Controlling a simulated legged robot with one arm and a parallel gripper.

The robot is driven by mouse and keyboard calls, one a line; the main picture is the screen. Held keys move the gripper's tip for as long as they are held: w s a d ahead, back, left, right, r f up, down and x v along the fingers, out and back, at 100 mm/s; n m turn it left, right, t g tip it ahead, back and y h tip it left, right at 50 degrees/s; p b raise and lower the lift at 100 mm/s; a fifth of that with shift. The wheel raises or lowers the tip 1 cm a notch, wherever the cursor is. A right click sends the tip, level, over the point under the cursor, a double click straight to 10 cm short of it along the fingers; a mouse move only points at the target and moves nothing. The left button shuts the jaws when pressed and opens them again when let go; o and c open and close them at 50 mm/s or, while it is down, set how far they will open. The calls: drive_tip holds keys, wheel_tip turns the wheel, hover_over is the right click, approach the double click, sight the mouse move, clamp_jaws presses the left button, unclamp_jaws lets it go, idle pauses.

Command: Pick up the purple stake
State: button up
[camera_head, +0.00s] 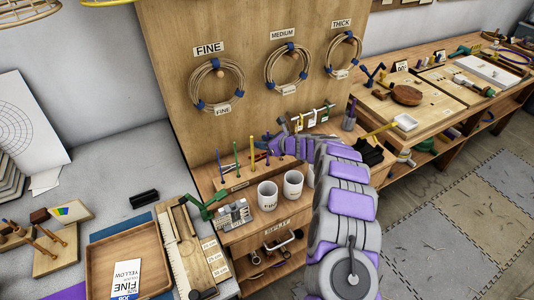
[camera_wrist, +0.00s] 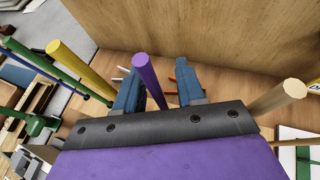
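The purple stake (camera_wrist: 150,80) stands upright in the wrist view, its round top toward the camera. My gripper (camera_wrist: 158,88) is open, with one blue-grey finger on each side of the purple stake. Gaps show between the stake and both fingers. The stake's lower end is hidden behind the dark edge of my gripper. In the head view my gripper (camera_head: 270,146) is over the back of the small wooden bench, and it largely hides the purple stake there.
A yellow stake (camera_wrist: 80,70), a green stake (camera_wrist: 45,66) and a blue stake stand left of my gripper. A pale wooden stake (camera_wrist: 278,97) stands close on its right. A wooden panel (camera_head: 240,130) with cane coils rises behind. Two white mugs (camera_head: 268,197) stand on the bench's front.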

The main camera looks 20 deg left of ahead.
clamp_jaws()
idle(0.4)
